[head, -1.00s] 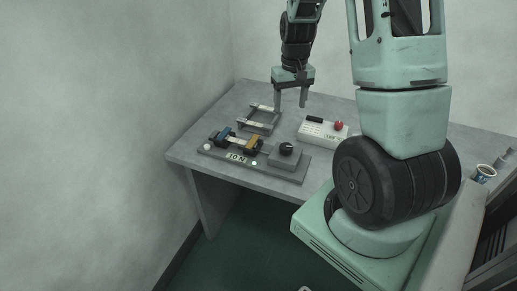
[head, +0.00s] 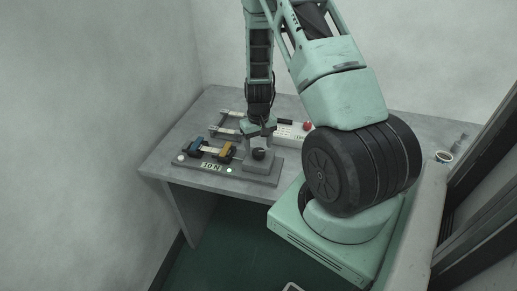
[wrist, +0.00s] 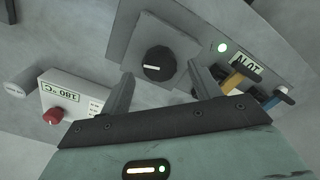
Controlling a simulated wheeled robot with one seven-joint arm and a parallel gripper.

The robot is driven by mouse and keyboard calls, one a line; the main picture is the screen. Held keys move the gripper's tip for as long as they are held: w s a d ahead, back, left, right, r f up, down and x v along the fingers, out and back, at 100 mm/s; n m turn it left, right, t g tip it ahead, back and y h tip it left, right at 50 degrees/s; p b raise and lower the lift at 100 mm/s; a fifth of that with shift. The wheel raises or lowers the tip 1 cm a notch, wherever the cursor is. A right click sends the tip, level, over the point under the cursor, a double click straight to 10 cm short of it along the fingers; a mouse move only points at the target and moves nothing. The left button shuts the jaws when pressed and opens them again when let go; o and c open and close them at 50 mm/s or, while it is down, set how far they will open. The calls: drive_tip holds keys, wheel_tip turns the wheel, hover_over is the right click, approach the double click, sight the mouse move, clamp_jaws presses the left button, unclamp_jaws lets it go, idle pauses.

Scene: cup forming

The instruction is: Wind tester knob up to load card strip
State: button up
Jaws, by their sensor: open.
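The tester is a grey base plate (head: 262,179) on the table, with a black round knob (head: 258,154) on a grey block at its right end. The knob (wrist: 158,63) also shows in the wrist view, with a short white pointer mark. A pale card strip (head: 210,151) spans a blue clamp (head: 196,143) and a yellow clamp (head: 226,151). A plate reading "10 N" (wrist: 245,64) sits near a lit green lamp (wrist: 222,47). My gripper (wrist: 160,73) is open, its fingers apart on either side of the knob's near edge; I cannot tell whether they touch it.
A metal frame (head: 225,127) lies behind the tester.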

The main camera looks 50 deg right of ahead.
sight(259, 151)
drive_tip(key=shift+f, duration=1.55)
drive_tip(key=c, duration=1)
drive_tip(key=shift+m, duration=0.3)
drive_tip(key=shift+m+b, duration=0.45)
drive_tip(key=shift+m, duration=0.75)
drive_tip(key=shift+m+b, duration=0.35)
drive_tip(key=shift+m, duration=1.05)
